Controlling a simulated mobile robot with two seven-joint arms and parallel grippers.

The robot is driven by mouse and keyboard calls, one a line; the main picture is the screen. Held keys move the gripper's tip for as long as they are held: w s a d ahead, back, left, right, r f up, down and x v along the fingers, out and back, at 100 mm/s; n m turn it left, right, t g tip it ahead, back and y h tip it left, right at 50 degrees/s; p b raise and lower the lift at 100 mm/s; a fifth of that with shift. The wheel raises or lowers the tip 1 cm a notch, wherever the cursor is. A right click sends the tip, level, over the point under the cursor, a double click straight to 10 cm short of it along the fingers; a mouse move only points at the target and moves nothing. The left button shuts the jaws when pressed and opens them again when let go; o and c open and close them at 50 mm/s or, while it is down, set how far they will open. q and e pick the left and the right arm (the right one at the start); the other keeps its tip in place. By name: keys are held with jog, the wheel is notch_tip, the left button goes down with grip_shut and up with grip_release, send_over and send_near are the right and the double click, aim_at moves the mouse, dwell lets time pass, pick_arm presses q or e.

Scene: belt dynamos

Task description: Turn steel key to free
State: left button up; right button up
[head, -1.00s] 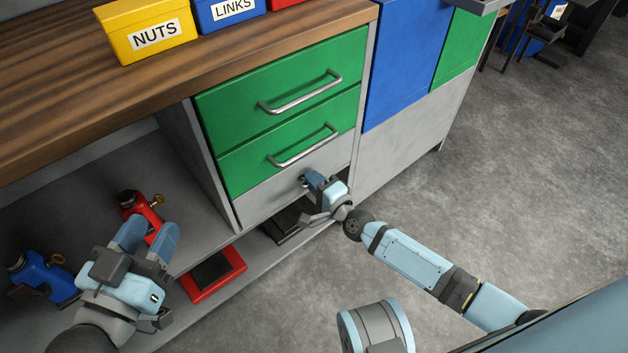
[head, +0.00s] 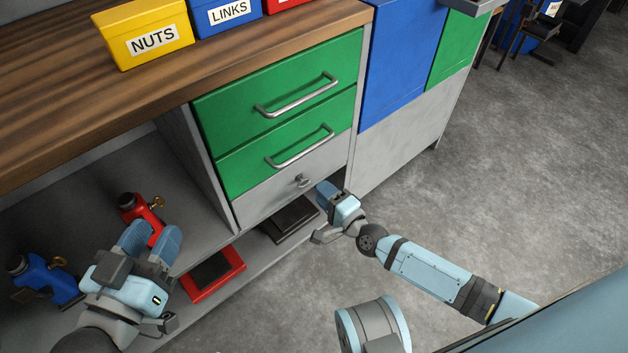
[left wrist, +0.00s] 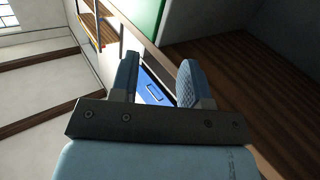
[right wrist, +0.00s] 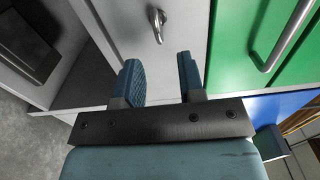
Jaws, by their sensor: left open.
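The steel key (head: 301,181) sits in the grey panel below the two green drawers. In the right wrist view the key (right wrist: 157,24) shows just beyond the fingertips, with nothing touching it. My right gripper (head: 327,187) is open and empty, to the lower right of the key and a short way off the panel. Its two fingers (right wrist: 160,72) stand apart in the right wrist view. My left gripper (head: 151,237) is open in front of the lower shelf, close to a red device (head: 131,203). I cannot tell whether it touches it.
A blue device (head: 45,277) stands on the shelf at the left. A red tray (head: 233,277) and a dark tray (head: 290,219) lie low under the cabinet. Drawer handles (head: 300,147) stick out above the key.

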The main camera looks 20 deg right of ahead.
pick_arm(q)
jog(key=shift+s+d+f+n+g+p, duration=0.35)
jog(key=shift+s+f+n+g+p, duration=0.15)
jog(key=shift+s+n+p, duration=0.35)
pick_arm(e)
jog(key=v, duration=0.8)
jog(key=shift+s, duration=0.3)
pick_arm(q)
jog(key=shift+w+r, duration=0.1)
jog(key=shift+r, duration=0.05)
pick_arm(e)
jog(key=shift+d+r, duration=0.1)
jog(key=shift+d, duration=0.05)
